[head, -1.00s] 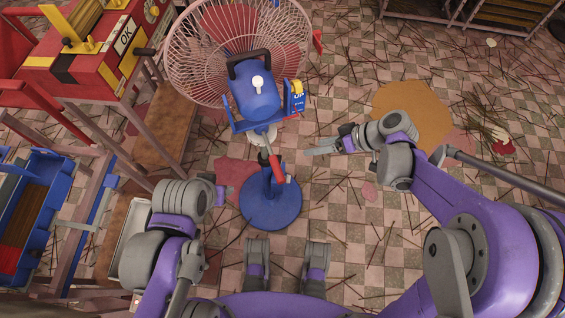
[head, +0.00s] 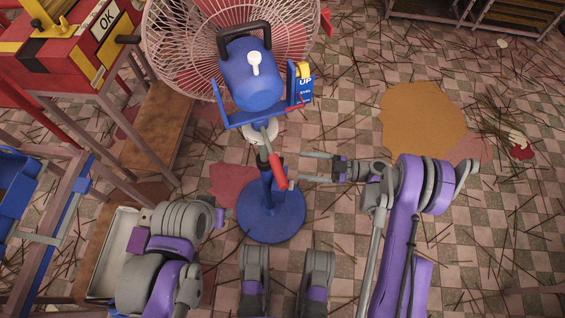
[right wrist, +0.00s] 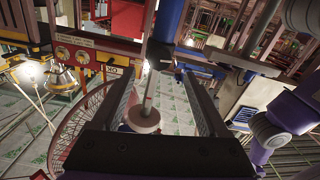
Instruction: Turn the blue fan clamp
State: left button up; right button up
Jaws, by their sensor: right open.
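The blue fan (head: 251,84) stands on a round blue base (head: 271,222). A red clamp handle (head: 278,171) sits on its pole, tilted. My right gripper (head: 302,168) comes in from the right, open, its two fingers pointing at the pole and handle. The lower fingertip is near the handle's lower end; I cannot tell whether they touch. In the right wrist view the open jaws (right wrist: 165,85) show the fan's grey rod and pale collar (right wrist: 145,121) in the gap beyond. My left arm is at lower left; its gripper (head: 219,217) is mostly hidden.
A pale tray (head: 108,262) lies beside my left arm.

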jog(key=a+b, duration=0.1)
jog(key=a, duration=0.6)
jog(key=shift+w+a, duration=0.15)
jog(key=shift+a, duration=0.25)
jog(key=shift+c, duration=0.3)
grip_shut()
